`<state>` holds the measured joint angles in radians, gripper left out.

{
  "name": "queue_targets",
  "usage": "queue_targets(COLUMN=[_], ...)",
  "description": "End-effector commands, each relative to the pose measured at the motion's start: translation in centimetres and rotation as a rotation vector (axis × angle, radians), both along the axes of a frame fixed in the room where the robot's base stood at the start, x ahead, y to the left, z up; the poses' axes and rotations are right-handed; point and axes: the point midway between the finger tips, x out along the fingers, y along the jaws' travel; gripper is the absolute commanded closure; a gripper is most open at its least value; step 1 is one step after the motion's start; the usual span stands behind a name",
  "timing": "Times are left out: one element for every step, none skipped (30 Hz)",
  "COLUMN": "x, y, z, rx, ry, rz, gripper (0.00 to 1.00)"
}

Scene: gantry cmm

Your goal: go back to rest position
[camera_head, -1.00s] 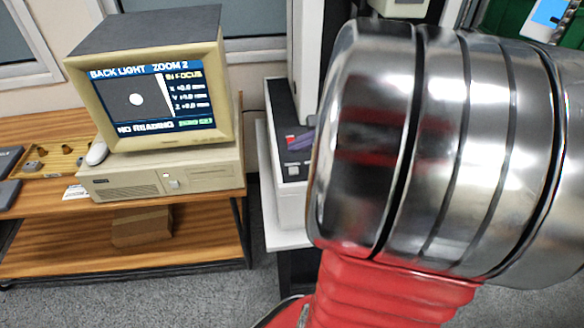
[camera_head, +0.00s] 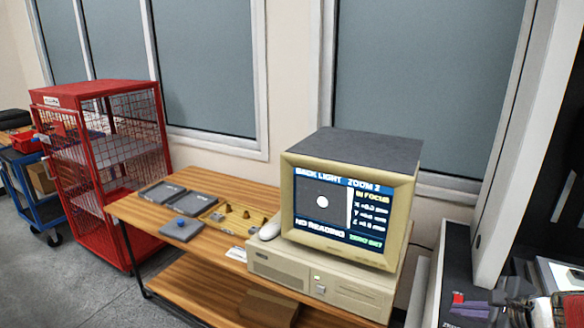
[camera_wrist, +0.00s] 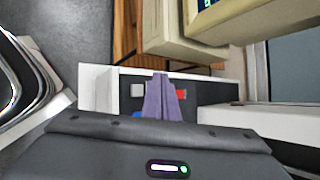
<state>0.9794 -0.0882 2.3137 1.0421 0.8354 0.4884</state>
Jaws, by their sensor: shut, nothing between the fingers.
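My gripper (camera_wrist: 165,98) shows in the wrist view as two purple-grey fingers pressed together, with nothing between them. It reaches out from the dark wrist housing (camera_wrist: 160,150). Behind the fingers is a black panel (camera_wrist: 208,92) with a red, a blue and a grey patch, apparently part of the measuring machine. I cannot tell the gap between the fingertips and that panel.
A beige computer monitor (camera_head: 348,207) stands on its case (camera_head: 320,282) on a wooden bench (camera_head: 132,210). Grey trays (camera_head: 202,203) and a yellow fixture board (camera_head: 236,219) lie left of it. A red mesh cage (camera_head: 105,165) and a blue cart (camera_head: 38,195) stand farther left. Bare floor shows at lower left.

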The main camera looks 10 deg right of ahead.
Motion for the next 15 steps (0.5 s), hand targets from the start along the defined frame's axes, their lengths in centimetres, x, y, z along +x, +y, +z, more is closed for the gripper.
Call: queue_targets(x=[0.2, 0.3, 0.4, 0.5, 0.6, 0.6, 0.6, 0.5, 0.4, 0.3, 0.2, 0.0, -0.2, -0.3, -0.6], y=[1.0, 1.7, 2.7, 3.5, 4.4, 5.6, 6.6, 7.5, 8.7, 9.6, 10.4, 11.5, 12.3, 13.1, 14.1], z=[0.2, 0.4, 0.5, 0.6, 0.8, 1.0, 1.1, 1.2, 1.4, 1.5, 1.6, 1.7, 1.8, 1.9, 2.1], rx=[-0.021, -0.038, -0.063, -0.084, -0.107, -0.14, -0.166, -0.192, -0.228, -0.253, -0.28, -0.316, -0.344, -0.37, -0.407], ry=[0.005, 0.009, 0.015, 0.021, 0.026, 0.034, 0.039, 0.045, 0.051, 0.056, 0.061, 0.066, 0.069, 0.072, 0.076], rz=[0.039, 0.066, 0.11, 0.145, 0.184, 0.239, 0.281, 0.324, 0.381, 0.423, 0.465, 0.522, 0.563, 0.603, 0.659], gripper=[1.0, 1.0, 1.0, 1.0, 1.0, 1.0, 1.0, 1.0, 1.0, 1.0, 1.0, 1.0, 1.0, 1.0, 1.0])
